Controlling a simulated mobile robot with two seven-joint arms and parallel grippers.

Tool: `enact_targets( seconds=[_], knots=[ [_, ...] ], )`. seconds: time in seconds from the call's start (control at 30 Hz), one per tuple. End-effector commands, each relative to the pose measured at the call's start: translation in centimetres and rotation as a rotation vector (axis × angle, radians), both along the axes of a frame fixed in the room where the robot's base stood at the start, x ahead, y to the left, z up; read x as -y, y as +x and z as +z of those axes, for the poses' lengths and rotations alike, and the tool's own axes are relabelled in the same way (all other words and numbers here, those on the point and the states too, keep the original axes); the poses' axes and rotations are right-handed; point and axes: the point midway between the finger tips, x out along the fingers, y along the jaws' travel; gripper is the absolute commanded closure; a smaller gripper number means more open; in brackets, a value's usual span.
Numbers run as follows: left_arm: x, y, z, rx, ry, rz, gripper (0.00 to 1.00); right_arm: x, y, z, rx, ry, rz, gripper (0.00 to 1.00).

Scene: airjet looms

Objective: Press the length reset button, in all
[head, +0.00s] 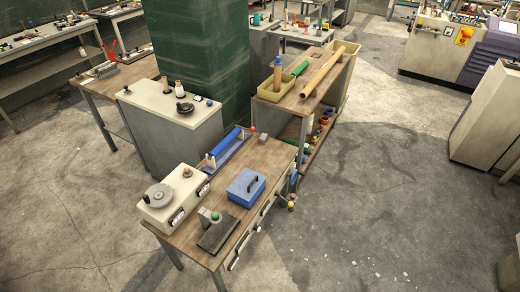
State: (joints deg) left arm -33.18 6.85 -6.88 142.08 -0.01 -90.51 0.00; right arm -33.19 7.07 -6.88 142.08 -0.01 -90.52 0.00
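I cannot make out a button marked as length reset. A beige machine (425,50) with a yellow-orange sign (464,35) and small coloured parts along its top stands at the upper right, too far off to read. A purple-grey unit (492,50) adjoins it. Nearer, a cream box (173,203) with a round dial sits on a wooden workbench (262,160); its small front fittings are unreadable. Neither of my grippers is in view.
The workbench also bears a blue lidded box (246,188) and a blue tray (228,148). Behind it stand a grey cabinet (190,140), a shelf table (290,105) and a green pillar (200,50). A beige cabinet (488,115) stands at right. The concrete floor (390,190) between is clear.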

Motion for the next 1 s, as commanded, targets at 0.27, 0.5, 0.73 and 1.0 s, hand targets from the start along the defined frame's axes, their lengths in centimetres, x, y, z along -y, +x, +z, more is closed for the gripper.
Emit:
enact_targets(
  seconds=[0.27, 0.5, 0.73, 1.0],
  knots=[
    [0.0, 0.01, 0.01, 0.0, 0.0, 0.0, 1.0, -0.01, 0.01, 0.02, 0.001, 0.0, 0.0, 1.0],
    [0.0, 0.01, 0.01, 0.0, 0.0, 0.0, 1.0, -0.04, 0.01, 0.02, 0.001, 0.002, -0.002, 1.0],
    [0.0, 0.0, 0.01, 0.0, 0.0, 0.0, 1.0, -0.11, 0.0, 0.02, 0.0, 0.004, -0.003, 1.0],
    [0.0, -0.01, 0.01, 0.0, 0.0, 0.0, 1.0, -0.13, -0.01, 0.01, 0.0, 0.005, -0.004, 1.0]
  ],
)
